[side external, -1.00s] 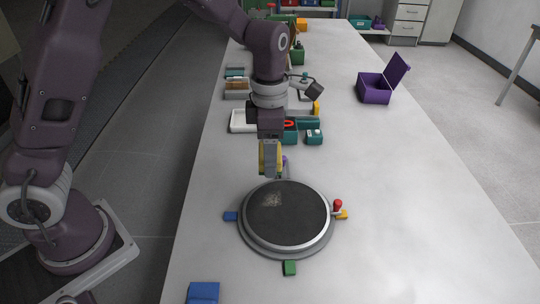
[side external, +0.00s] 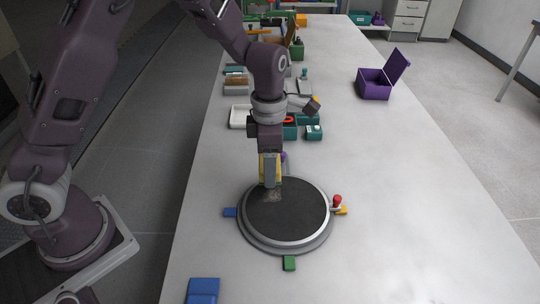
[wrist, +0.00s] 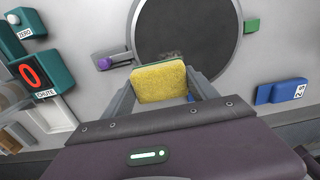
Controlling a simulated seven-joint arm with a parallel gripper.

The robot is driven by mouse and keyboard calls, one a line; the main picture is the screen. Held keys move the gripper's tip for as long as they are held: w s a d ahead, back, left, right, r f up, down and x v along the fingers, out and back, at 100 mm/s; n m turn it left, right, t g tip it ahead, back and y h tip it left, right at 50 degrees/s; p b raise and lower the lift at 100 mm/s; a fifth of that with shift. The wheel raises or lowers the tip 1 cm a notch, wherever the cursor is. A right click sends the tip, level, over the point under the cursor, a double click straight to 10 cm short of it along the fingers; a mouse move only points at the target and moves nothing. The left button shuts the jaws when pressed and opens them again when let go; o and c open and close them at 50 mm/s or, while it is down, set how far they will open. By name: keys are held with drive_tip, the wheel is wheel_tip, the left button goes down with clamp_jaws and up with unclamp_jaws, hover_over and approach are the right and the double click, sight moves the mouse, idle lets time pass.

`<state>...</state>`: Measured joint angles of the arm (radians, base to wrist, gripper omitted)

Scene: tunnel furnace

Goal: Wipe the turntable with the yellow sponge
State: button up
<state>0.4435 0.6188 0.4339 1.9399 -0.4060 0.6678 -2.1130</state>
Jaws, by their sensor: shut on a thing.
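The turntable (side external: 295,219) is a round dark disc with a pale metal rim, lying on the long grey table. It also shows in the wrist view (wrist: 185,22). A greyish smudge (side external: 274,195) marks the disc's upper left part. My gripper (side external: 270,182) is shut on the yellow sponge (wrist: 160,82) and holds it between its two fingers. I cannot tell whether the sponge touches the disc.
Coloured tabs surround the turntable: blue (side external: 230,212), green (side external: 289,263), and yellow beside a red-knobbed lever (side external: 337,202). A purple knob (wrist: 104,63) is close to the sponge. Teal boxes (side external: 314,132) and a white tray (side external: 240,116) stand behind.

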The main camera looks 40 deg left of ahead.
sight(270, 196)
wheel_tip(270, 196, down, 4)
drive_tip(key=shift+f, duration=0.1)
drive_tip(key=shift+s+d+f, duration=0.25)
drive_tip(key=shift+s+d, duration=1.15)
drive_tip(key=shift+w+a+r, duration=0.15)
drive_tip(key=shift+w+a, duration=1.3)
drive_tip(key=shift+w, duration=0.05)
drive_tip(key=shift+r, duration=3.9)
drive_tip(key=shift+s, duration=0.1)
